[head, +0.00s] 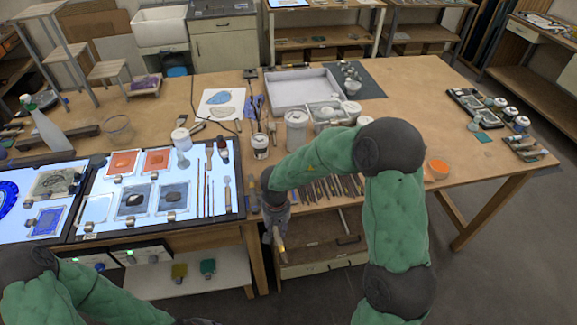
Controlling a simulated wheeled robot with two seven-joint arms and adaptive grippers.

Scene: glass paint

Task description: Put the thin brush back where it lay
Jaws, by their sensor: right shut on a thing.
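My right gripper (279,232) points down in front of the table's front edge, right of the light panel. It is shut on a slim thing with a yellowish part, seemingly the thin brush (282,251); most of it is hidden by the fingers. On the lit panel (182,222) at left lie thin upright tools (206,190) and wider brushes (222,152) near its right side.
Glass samples in orange and grey (124,163) fill the panel's left and middle. An open drawer (320,262) is below my right gripper.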

